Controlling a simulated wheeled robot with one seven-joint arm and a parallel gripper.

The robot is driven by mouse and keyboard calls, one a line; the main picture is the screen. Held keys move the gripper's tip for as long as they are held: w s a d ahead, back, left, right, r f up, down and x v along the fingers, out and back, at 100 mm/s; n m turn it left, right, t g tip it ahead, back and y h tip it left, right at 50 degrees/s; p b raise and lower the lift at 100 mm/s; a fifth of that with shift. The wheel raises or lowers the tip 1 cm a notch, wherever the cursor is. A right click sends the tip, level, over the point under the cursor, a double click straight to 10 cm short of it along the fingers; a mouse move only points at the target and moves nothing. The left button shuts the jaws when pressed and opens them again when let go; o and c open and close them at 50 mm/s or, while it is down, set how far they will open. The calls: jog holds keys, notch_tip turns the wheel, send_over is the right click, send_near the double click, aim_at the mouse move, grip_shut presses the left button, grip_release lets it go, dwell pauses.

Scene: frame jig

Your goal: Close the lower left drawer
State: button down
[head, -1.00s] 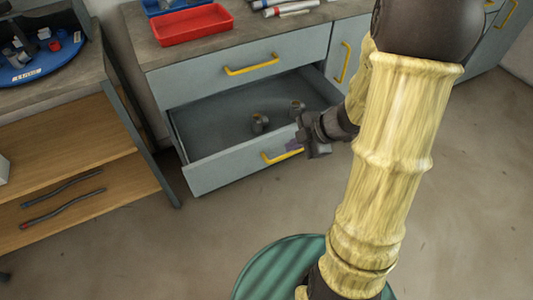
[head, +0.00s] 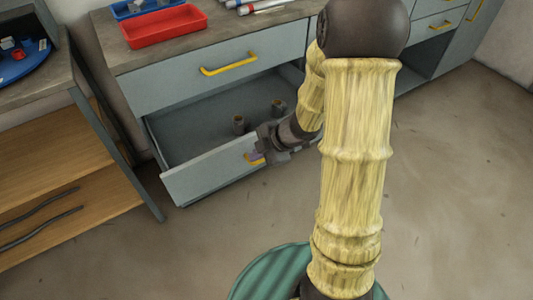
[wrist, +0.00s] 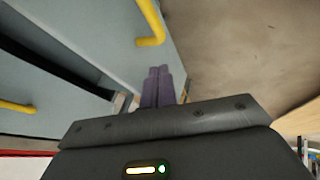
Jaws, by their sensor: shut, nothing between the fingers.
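The lower left drawer (head: 205,181) is pulled open below the closed upper drawer (head: 190,82). In the wrist view my purple fingers (wrist: 157,87) are shut together and empty, pointing along the drawer front (wrist: 95,38), beside the end of the yellow handle (wrist: 150,24). I cannot tell whether they touch the drawer.
A red tray (head: 164,26) and a blue bin (head: 135,8) stand on the worktop above. A wooden shelf unit (head: 60,170) stands to the left of the drawer. The floor (head: 450,180) to the right is clear.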

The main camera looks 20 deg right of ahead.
aim_at(241, 151)
jog(key=w, duration=0.2)
jog(key=w+a, duration=0.1)
jog(key=w, duration=0.1)
jog(key=shift+a+f, duration=0.15)
jog(key=shift+w+p, duration=0.15)
jog(key=shift+p, duration=0.3)
